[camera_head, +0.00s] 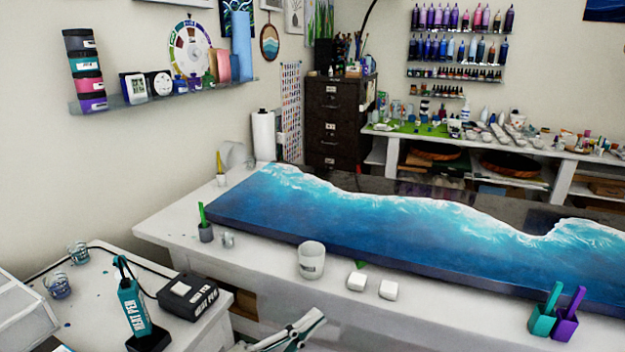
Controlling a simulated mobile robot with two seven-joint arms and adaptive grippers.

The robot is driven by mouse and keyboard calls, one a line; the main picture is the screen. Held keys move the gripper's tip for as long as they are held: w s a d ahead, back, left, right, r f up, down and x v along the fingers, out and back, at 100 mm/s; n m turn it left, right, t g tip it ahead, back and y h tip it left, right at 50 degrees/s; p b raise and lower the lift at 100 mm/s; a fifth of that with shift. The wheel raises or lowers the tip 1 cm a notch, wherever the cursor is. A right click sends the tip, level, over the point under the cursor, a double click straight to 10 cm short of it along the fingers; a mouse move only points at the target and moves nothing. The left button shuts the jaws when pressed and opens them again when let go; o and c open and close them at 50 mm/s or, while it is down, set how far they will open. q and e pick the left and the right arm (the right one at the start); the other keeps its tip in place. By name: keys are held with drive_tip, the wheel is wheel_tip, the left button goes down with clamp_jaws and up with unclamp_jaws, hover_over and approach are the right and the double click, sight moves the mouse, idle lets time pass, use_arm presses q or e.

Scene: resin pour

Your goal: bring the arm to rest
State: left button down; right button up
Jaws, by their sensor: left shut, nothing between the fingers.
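My left gripper (309,322) shows at the bottom edge of the view, in front of the worktable (170,226). Its fingers are shut and hold nothing. It is apart from the clear cup (311,260) on the table's front edge, which is above it in the picture. The rest of the arm is mostly cut off by the frame. My right gripper is not in view.
A blue wave resin panel (330,222) covers most of the worktable. Two white blocks (387,289) and teal and purple cups (565,324) with sticks stand along its front. At left, a side table (95,262) carries a heat pen (132,305) and its box (188,296).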

use_arm(q)
drive_tip(key=s+a+f+n+t+y, duration=0.1)
drive_tip(key=a+f+n+y, duration=0.5)
drive_tip(key=f, duration=0.3)
drive_tip(key=a+f+n+t+y, duration=0.1)
drive_tip(key=a+f+n+y, duration=0.5)
drive_tip(key=f, duration=0.3)
drive_tip(key=s+a+f+n+g+y, duration=0.1)
drive_tip(key=s+a+f+n+g, duration=0.1)
drive_tip(key=s+a+f+n, duration=0.2)
drive_tip(key=s+a+f+n+g+y, duration=0.2)
drive_tip(key=s+a+f+n, duration=0.2)
drive_tip(key=s+f, duration=0.6)
wheel_tip(320, 180, down, 3)
drive_tip(key=shift+s+a+r+g, duration=0.2)
drive_tip(key=shift+a+g, duration=0.1)
drive_tip(key=shift+a, duration=0.7)
